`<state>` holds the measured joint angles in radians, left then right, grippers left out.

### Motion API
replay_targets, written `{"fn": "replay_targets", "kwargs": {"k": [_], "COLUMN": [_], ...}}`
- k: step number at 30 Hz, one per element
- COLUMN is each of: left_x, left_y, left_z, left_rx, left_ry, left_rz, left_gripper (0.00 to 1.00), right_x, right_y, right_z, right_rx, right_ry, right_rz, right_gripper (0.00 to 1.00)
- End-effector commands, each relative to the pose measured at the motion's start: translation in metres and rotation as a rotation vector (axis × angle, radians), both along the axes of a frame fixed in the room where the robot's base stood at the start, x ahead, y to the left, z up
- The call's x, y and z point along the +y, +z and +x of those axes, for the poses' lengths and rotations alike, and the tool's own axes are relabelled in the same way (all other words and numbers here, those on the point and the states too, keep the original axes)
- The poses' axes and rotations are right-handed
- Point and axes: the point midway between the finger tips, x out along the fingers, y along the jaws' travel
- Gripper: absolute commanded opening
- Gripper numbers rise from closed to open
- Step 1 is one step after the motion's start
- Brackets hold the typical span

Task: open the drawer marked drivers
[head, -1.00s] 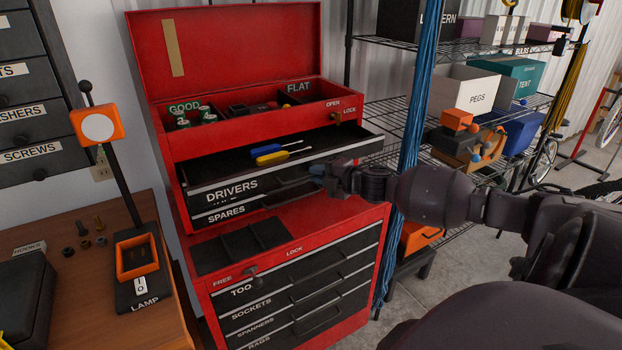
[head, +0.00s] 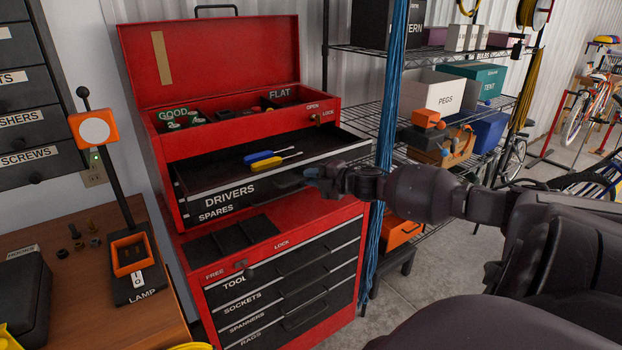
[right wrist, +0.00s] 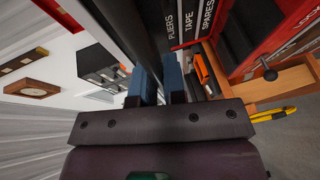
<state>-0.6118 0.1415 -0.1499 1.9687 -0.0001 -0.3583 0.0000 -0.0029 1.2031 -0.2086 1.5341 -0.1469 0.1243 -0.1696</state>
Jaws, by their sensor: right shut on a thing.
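The drawer marked DRIVERS (head: 230,196) is in the red tool chest (head: 210,62). It stands pulled out, with its black inside showing. A blue screwdriver (head: 260,157) and a yellow screwdriver (head: 266,163) lie in it. My right gripper (head: 316,178) is at the drawer front, shut on its handle (head: 289,183). In the right wrist view the two blue fingers (right wrist: 159,86) are close together against the dark drawer front, and the grip itself is mostly hidden. My left gripper is not in view.
The chest lid is up. Below, a lower cabinet (head: 285,283) has shut drawers and a LOCK/FREE lever (head: 243,267). A blue hanging bundle (head: 389,120) and wire shelves (head: 440,60) stand to the right.

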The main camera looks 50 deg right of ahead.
Motion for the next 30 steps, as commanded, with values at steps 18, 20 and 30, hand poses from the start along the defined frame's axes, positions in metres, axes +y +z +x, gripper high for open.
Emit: {"fn": "replay_targets", "kwargs": {"k": [18, 20, 30], "left_x": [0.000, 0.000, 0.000], "left_y": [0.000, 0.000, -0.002], "left_z": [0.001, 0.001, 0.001], "left_rx": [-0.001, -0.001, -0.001], "left_ry": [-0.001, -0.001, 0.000], "left_rz": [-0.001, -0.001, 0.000], "left_gripper": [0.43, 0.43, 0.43], "right_x": [0.000, 0.000, -0.003], "right_y": [0.000, 0.000, 0.002], "right_z": [0.000, 0.000, -0.017], "right_rx": [0.000, 0.000, 0.001], "right_ry": [0.001, 0.001, 0.000], "right_rz": [0.000, 0.000, 0.001], "right_gripper": [0.35, 0.35, 0.35]}}
